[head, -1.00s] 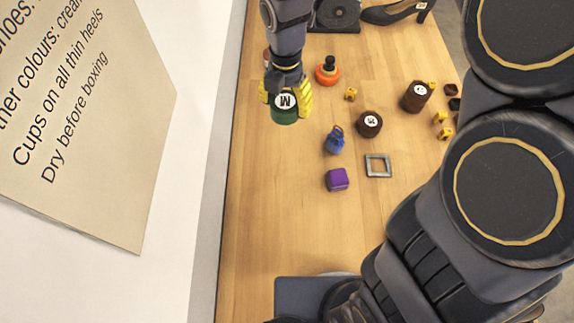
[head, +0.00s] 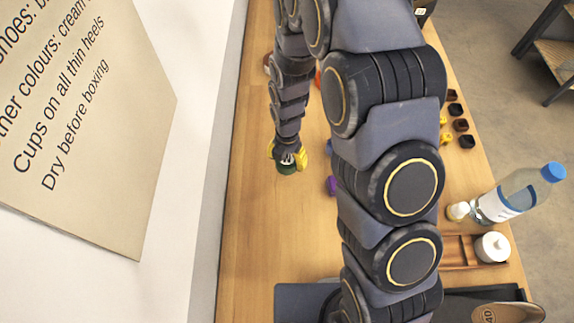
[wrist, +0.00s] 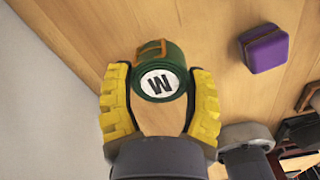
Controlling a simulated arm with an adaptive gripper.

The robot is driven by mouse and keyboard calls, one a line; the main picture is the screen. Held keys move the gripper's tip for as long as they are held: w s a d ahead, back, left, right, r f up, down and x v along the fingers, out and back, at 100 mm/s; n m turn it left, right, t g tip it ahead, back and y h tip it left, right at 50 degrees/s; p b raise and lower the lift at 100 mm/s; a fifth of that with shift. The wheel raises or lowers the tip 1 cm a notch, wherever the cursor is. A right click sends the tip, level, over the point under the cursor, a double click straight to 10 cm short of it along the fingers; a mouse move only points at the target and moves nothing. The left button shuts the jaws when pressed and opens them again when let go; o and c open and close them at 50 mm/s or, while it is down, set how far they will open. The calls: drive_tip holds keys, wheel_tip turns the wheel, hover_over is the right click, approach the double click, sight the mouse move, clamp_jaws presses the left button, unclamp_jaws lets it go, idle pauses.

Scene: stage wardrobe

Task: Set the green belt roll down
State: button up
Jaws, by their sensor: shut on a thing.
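The green belt roll (head: 287,168) has a white label marked with a dark letter. It is between the yellow fingers of my gripper (head: 287,158), over the left part of the wooden table. In the wrist view the roll (wrist: 160,72) sits between the fingertips of my gripper (wrist: 160,95), which is shut on it. An orange-brown strap shows on its far side. I cannot tell for sure whether the roll touches the table.
A purple block (wrist: 264,48) lies to the right of the roll; my arm partly covers it in the head view. A clear bottle with a blue cap (head: 520,190) and a wooden tray (head: 460,252) stand at the right. Table (head: 262,225) nearer and left is bare.

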sight(287, 167)
drive_tip(key=shift+f, duration=2.05)
drive_tip(key=o, duration=1.1)
drive_tip(key=shift+f, duration=0.1)
wheel_tip(287, 167, up, 12)
drive_tip(key=shift+f, duration=0.2)
drive_tip(key=shift+d+r, duration=0.1)
drive_tip(key=shift+r, duration=0.35)
drive_tip(key=s+d+r+m, duration=0.5)
drive_tip(key=s+r+m, duration=0.3)
drive_tip(key=m, duration=0.7)
drive_tip(key=s+d+r+m+g, duration=0.1)
drive_tip(key=s+d+r+m, duration=0.4)
drive_tip(key=s+r+m, duration=0.4)
drive_tip(key=s+m, duration=0.4)
drive_tip(key=m, duration=0.2)
drive_tip(key=shift+s+m+g, duration=0.2)
drive_tip(key=shift+m+g, duration=0.1)
drive_tip(key=shift+m, duration=0.1)
